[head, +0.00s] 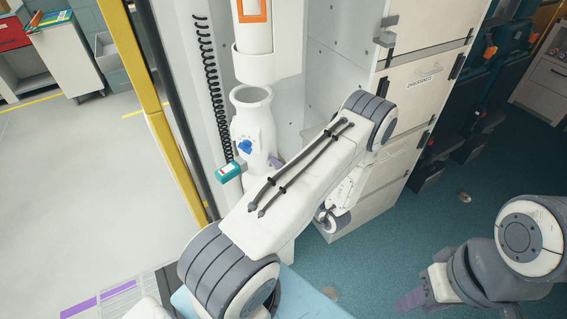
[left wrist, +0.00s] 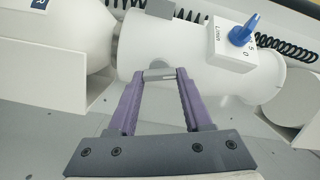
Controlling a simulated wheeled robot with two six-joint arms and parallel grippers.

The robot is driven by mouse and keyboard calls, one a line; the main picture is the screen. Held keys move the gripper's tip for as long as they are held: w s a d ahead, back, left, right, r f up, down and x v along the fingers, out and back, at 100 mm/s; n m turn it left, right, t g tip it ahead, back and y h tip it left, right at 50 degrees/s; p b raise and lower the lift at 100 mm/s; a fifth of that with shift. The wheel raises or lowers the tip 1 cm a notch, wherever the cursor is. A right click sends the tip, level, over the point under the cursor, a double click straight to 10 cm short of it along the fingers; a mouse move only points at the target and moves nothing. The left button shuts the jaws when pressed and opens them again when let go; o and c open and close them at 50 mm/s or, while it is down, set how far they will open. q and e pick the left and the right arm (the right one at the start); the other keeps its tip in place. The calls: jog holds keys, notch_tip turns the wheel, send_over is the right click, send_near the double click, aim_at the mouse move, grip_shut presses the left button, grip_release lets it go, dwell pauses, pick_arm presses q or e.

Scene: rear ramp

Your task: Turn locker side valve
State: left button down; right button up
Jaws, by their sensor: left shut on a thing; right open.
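A blue valve knob (head: 245,146) sits on the side of a white pipe body (head: 253,118) beside the locker. In the left wrist view the knob (left wrist: 244,30) stands on a white box with printed marks, to the right of my gripper. My left gripper (head: 277,161) is mostly hidden behind my own arm; only a purple fingertip shows. In the left wrist view its purple fingers (left wrist: 160,76) are shut on a small grey bar (left wrist: 158,74) at the white pipe, apart from the blue knob. My right gripper (head: 424,293) is open and empty at the lower right.
A teal box (head: 229,171) juts out left of the pipe. A black coiled cord (head: 210,75) hangs beside it, with a yellow post (head: 160,115) further left. The white locker (head: 415,95) stands at right. Open teal floor (head: 400,235) lies in front of it.

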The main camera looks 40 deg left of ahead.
pick_arm(q)
jog(key=shift+w+m+p, duration=0.15)
jog(key=shift+m+p, duration=0.2)
jog(key=shift+m, duration=1.65)
jog(key=shift+c, duration=1.6)
grip_release()
jog(key=b+v, duration=0.2)
jog(key=v, duration=0.8)
jog(key=shift+d, duration=0.3)
